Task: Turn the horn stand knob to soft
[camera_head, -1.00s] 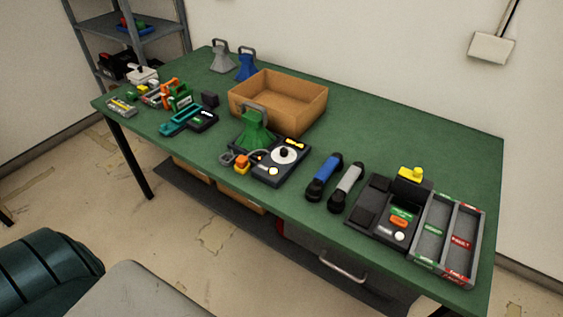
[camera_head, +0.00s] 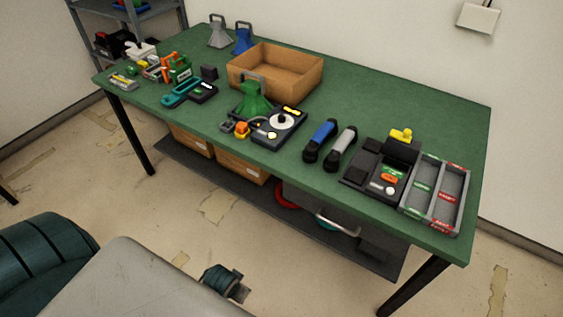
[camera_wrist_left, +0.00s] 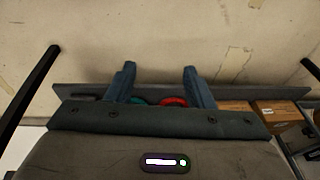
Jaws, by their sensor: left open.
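The horn stand (camera_head: 262,136) is a black base near the middle of the green table's front edge in the head view. A green horn (camera_head: 254,98) stands upright at its left. A white round dial with a dark knob (camera_head: 282,121) sits on its top; the knob's setting is too small to read. In the left wrist view my left gripper (camera_wrist_left: 158,86) is open and empty, its two blue-grey fingers apart over the floor and lower shelf. It is away from the stand, which that view does not show. My right gripper is not in view.
A cardboard box (camera_head: 309,76) stands behind the horn stand. Blue and grey handsets (camera_head: 320,141) lie to its right, beside a black device (camera_head: 382,170) and a grey divided tray (camera_head: 420,197). The table's back right is clear.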

